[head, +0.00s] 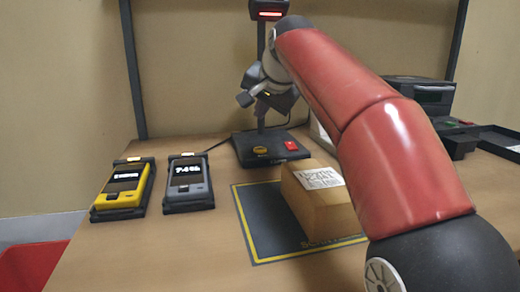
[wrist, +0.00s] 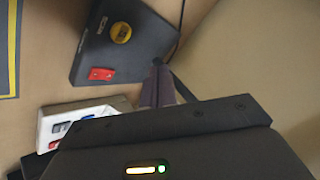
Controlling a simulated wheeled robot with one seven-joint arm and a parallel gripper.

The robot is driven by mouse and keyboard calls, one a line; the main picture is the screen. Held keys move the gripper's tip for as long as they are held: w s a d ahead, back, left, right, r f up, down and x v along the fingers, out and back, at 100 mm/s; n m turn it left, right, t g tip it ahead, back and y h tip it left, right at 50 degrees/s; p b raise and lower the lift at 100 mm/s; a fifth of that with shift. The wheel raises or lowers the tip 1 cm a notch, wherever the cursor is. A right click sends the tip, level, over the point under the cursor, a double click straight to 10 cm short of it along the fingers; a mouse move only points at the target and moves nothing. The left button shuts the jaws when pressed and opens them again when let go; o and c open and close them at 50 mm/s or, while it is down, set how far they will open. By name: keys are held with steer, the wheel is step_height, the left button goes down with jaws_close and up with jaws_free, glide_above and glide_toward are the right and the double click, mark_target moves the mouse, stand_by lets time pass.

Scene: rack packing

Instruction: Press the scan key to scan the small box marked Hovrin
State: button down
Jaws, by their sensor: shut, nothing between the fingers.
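A brown cardboard box (head: 318,207) with a white label on top sits on the dark yellow-edged mat (head: 252,222); I cannot read a name on the label. Behind it stands the scanner, its head (head: 268,10) showing a red light strip. The red key (head: 291,145) is on the right of the scanner's dark base (head: 262,158); it also shows in the wrist view (wrist: 101,73). My gripper (head: 262,107) is shut and empty, above the base.
A yellow handheld device (head: 124,188) and a grey one (head: 188,182) lie in holders at the left. Dark equipment (head: 425,95) stands at the back right, partly behind my arm.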

mark_target(261, 151)
steer(key=shift+f+b, duration=2.15)
steer(key=shift+f, duration=0.75)
steer(key=shift+f, duration=0.4)
steer(key=shift+f+b, duration=0.4)
steer(key=shift+b, duration=0.1)
stand_by(0.4)
steer(key=shift+r+p, duration=0.8)
steer(key=shift+p, duration=0.1)
